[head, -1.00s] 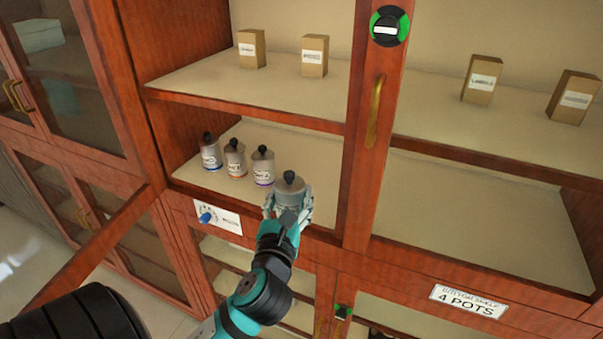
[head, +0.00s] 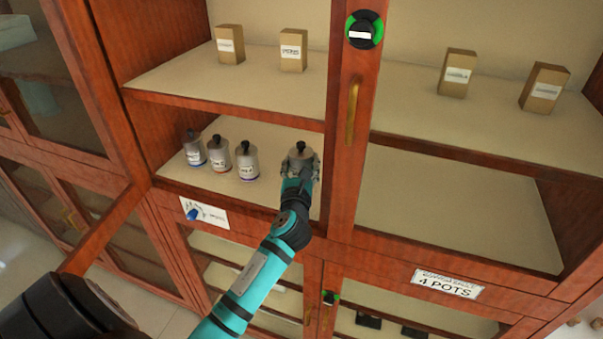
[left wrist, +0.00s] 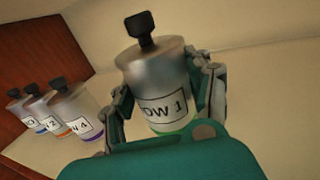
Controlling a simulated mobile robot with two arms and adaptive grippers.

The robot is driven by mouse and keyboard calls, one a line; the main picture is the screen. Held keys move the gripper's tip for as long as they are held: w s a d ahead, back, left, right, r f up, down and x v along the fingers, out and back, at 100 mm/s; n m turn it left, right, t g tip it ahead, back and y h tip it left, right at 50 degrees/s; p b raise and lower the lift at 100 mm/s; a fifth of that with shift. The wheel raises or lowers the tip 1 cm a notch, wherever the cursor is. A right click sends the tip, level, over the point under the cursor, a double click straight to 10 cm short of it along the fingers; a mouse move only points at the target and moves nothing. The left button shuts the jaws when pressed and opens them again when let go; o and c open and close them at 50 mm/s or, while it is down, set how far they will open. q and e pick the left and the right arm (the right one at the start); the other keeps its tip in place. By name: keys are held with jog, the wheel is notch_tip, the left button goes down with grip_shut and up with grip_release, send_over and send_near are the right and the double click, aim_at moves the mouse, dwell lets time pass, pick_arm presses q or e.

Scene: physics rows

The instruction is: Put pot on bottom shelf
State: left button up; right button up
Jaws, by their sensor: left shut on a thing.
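My left gripper (head: 300,172) is shut on a grey pot with a black knob (head: 300,152), at the right end of the bottom shelf (head: 270,135) in the left bay. In the left wrist view the pot (left wrist: 160,85) stands between the two fingers, with a label ending in "OW 1" and a green band at its base. Three similar pots stand on the shelf to its left: one with a blue band (head: 193,149), one with an orange band (head: 218,154) and one with a purple band (head: 246,161). Whether the held pot's base touches the shelf is hidden by my gripper. My right gripper is not in view.
A wooden post with a brass handle (head: 352,112) stands right of the held pot. Small boxes (head: 293,50) stand on the shelf above. The right bay's lower shelf (head: 460,205) is empty. A sign (head: 447,284) reads "4 POTS". An open door edge (head: 105,230) is at left.

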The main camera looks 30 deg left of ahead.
pick_arm(q)
notch_tip(320, 180, down, 3)
jog(key=shift+r, duration=0.1)
jog(key=shift+w+f, duration=0.2)
jog(key=shift+w, duration=0.05)
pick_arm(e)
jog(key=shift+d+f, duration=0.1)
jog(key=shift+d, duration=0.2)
pick_arm(q)
jog(key=shift+f, duration=0.15)
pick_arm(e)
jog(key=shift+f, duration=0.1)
pick_arm(q)
jog(key=o, duration=1.4)
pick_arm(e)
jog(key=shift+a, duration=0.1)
